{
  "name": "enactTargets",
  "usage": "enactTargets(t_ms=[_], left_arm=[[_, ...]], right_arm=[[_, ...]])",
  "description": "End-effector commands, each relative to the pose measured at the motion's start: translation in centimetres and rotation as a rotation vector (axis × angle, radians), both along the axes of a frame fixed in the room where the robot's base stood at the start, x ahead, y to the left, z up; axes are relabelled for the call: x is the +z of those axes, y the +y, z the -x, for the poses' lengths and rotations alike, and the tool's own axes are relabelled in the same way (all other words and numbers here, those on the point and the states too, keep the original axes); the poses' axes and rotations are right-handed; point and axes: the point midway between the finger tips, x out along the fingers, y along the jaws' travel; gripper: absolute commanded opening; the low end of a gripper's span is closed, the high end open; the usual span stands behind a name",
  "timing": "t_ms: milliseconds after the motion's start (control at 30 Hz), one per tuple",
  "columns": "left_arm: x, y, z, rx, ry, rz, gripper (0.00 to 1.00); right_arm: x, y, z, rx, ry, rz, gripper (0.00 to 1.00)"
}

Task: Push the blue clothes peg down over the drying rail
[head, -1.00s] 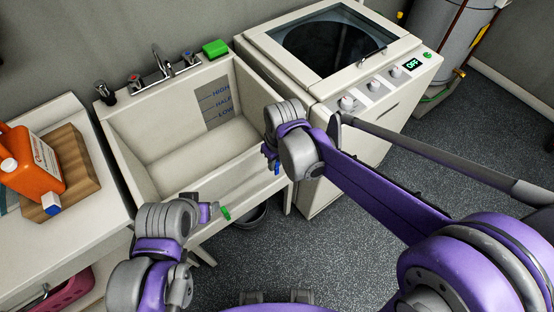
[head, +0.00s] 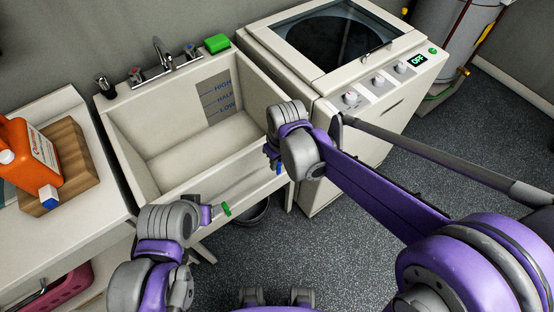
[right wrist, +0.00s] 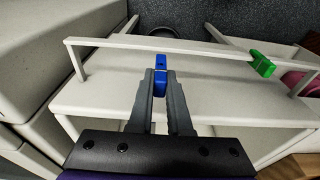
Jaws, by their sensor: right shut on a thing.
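The blue clothes peg (right wrist: 160,82) is between the fingers of my right gripper (right wrist: 160,92), which is shut on it. In the right wrist view the peg's tip points at the pale drying rail (right wrist: 205,51) and appears at its near edge. I cannot tell whether they touch. In the head view my right gripper (head: 273,157) is at the sink's front right, mostly hidden by its own wrist. My left gripper (head: 206,214) is at the sink's front left; its fingers are not clear. A green peg (right wrist: 262,63) sits on the rail, and shows in the head view (head: 227,209).
The empty sink (head: 190,150) stands behind the rail, with a green block (head: 217,43) at its back. A washing machine (head: 325,140) stands close on the right. The left counter (head: 75,235) holds an orange bottle (head: 38,150) on a wooden board. Floor is open at front right.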

Motion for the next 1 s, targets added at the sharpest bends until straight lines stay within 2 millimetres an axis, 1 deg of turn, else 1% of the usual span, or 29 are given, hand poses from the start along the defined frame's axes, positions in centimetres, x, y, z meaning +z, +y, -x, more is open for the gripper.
enactTargets(t_ms=[100, 1000], left_arm=[[-0.7, 0.0, 0.3, 0.000, 0.005, 0.000, 0.64], [-4.6, 0.0, 1.4, 0.000, 0.027, 0.000, 0.64]], right_arm=[[-0.8, 0.0, 0.1, 0.000, 0.001, 0.000, 0.00], [-5.3, 0.0, 0.0, 0.000, 0.001, 0.001, 0.00]])
